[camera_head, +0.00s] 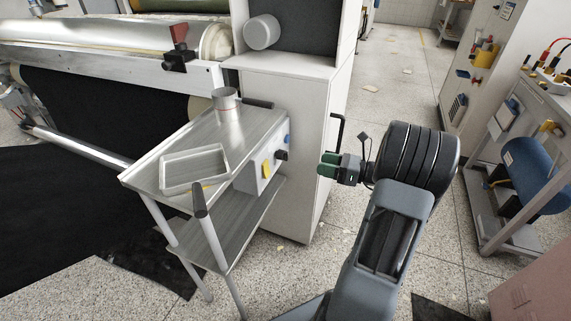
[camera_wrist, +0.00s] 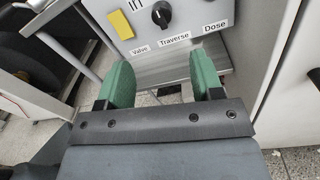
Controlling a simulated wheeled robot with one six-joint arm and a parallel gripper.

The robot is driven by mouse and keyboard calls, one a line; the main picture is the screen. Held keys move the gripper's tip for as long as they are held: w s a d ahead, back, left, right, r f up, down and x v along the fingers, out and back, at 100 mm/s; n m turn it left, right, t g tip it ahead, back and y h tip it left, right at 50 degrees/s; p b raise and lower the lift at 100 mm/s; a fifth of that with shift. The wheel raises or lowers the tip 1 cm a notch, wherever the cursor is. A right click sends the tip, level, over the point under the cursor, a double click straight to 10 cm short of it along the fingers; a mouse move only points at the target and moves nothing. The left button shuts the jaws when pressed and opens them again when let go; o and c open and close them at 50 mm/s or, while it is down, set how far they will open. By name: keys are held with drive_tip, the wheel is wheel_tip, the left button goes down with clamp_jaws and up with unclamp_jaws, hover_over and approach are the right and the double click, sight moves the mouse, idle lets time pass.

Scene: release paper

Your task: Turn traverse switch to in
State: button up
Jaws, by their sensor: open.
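The traverse switch (camera_wrist: 161,14) is a black rotary knob on a light grey panel (camera_wrist: 190,25), above the label "Traverse" in the wrist view. Part of the word "in" shows at the panel's top left, cut by the frame edge. In the head view a dark knob (camera_head: 281,155) shows on the small control box (camera_head: 262,172) at the cart's right end. My gripper (camera_wrist: 165,80) has two green fingers, apart and empty, below the panel in the wrist view. In the head view my gripper (camera_head: 325,167) is to the right of the box, pointing at it, with a gap between.
A metal cart (camera_head: 150,170) holds a tray (camera_head: 195,166) and a metal cup (camera_head: 226,105). A yellow piece (camera_wrist: 121,24) sits left of the knob, above "Valve"; "Dose" is at right. A white cabinet (camera_head: 290,90) stands behind the cart. Speckled floor is open at right.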

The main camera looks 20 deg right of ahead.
sight(285, 160)
drive_tip(key=b+x, duration=0.3)
drive_tip(key=x, duration=1)
drive_tip(key=shift+w+f, duration=0.1)
drive_tip(key=shift+w, duration=0.15)
drive_tip(key=c, duration=0.9)
drive_tip(key=shift+c, duration=0.2)
